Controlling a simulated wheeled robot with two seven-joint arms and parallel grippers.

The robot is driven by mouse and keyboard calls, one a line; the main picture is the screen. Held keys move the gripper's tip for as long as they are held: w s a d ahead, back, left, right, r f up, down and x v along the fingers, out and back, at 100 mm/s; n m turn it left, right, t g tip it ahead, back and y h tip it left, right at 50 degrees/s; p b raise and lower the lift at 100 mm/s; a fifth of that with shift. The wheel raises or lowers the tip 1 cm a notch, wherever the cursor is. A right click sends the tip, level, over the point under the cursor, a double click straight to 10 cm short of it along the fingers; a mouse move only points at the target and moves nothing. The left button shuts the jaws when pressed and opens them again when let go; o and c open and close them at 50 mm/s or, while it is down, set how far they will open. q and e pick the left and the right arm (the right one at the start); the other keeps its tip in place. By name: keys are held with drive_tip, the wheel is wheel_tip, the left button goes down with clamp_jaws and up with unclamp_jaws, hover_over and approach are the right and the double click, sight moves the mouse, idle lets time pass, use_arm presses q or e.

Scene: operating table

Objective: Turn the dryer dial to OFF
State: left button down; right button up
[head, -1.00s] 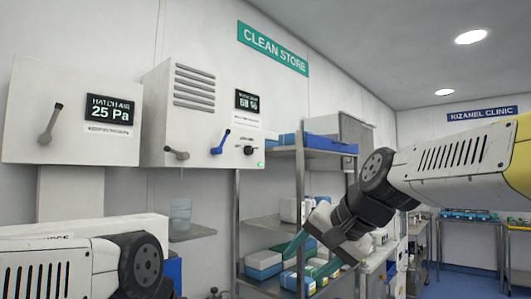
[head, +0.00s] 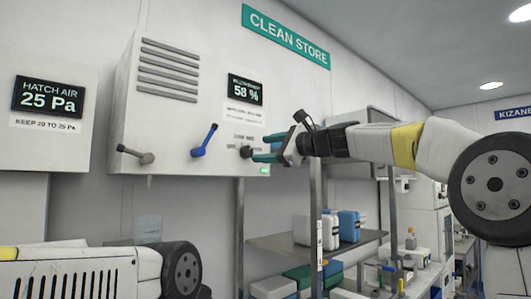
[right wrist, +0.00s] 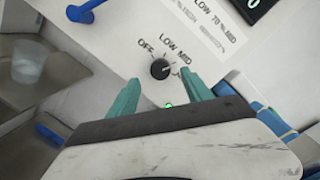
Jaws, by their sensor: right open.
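The dryer (head: 215,75) is a white wall box with a vent grille and a display reading 58 %. Its dial (head: 246,152) is a small black knob at the lower right of the front. In the right wrist view the dial (right wrist: 160,69) has OFF, LOW and MID printed around it; a further label is partly hidden. Its pale mark seems to face up and right, around MID. My right gripper (head: 262,148) is open, its teal fingers just in front of the dial. In the right wrist view the gripper (right wrist: 160,84) has its fingertips either side below the dial, apparently not touching. My left gripper is out of view.
A blue lever (head: 204,140) and a grey lever (head: 135,154) are left of the dial. A green light (head: 263,170) glows below it. A shelf rack (head: 316,200) with boxes stands below and right. A hatch-air panel (head: 47,100) is at left.

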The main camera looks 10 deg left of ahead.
sight(249, 151)
drive_tip(key=x, duration=0.5)
drive_tip(key=shift+w+a, duration=0.2)
drive_tip(key=shift+w, duration=0.05)
clamp_jaws()
